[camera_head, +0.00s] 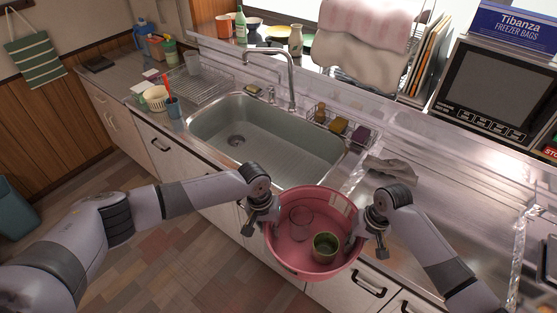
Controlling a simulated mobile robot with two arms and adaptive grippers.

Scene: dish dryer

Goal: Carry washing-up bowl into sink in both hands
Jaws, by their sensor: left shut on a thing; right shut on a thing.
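The washing-up bowl (307,265) is round and pink and is held in front of the counter's front edge, to the right of the sink. A clear glass (301,222) and a green cup (325,247) are inside it. My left gripper (266,226) is shut on the bowl's left rim. My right gripper (359,240) is shut on its right rim. The fingertips are partly hidden by the grippers and the rim. The steel sink (268,145) is empty, with its drain showing, and lies up and left of the bowl.
A tap (291,75) rises behind the sink. A wire caddy (340,128) with sponges stands at the sink's back right. A grey cloth (391,169) lies on the counter to the right. A dish rack (202,84) and a white basket (155,98) stand left of the sink.

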